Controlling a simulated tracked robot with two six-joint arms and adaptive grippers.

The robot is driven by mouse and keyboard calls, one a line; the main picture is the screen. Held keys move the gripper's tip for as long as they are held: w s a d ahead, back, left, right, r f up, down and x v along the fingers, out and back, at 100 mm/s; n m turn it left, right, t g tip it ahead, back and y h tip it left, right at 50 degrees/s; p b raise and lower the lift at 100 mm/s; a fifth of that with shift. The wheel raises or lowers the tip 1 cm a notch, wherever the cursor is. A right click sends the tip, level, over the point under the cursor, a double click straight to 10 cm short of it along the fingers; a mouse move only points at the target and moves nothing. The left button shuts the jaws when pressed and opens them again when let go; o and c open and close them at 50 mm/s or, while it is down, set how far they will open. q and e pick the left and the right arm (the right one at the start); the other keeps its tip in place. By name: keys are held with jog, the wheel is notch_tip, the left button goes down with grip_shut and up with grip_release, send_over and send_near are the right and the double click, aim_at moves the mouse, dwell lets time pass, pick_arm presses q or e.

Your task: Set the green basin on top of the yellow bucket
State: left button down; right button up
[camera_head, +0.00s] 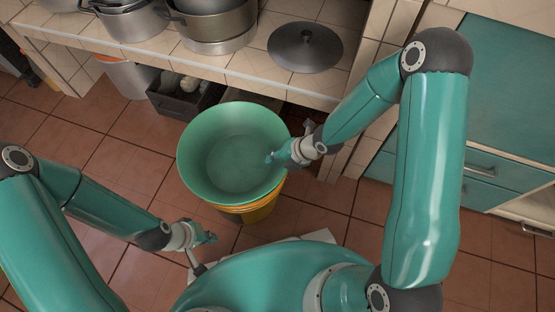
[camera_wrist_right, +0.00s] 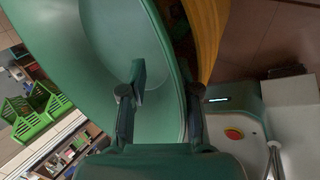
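The green basin (camera_head: 235,150) is over the yellow bucket (camera_head: 258,208), covering most of its mouth; only the bucket's lower front and side show. The basin looks roughly level and appears to rest on the bucket, though their contact is hidden. My right gripper (camera_head: 280,157) is at the basin's right rim. In the right wrist view its fingers (camera_wrist_right: 162,95) stand apart, one inside the basin (camera_wrist_right: 100,55) and one outside near the rim, with the yellow bucket (camera_wrist_right: 205,30) beyond. My left gripper (camera_head: 208,239) is empty, left and in front of the bucket; its opening is unclear.
A tiled counter (camera_head: 255,65) with pots (camera_head: 215,20) and a dark lid (camera_head: 305,48) lies behind the basin. A dark crate (camera_head: 185,97) and a pale pot (camera_head: 130,75) stand beneath it. Teal drawers (camera_head: 490,170) are at right. Floor left of the bucket is clear.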

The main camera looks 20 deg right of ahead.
jog(key=shift+s+f, duration=0.1)
jog(key=shift+s, duration=0.05)
jog(key=v, duration=1.2)
dwell(0.4)
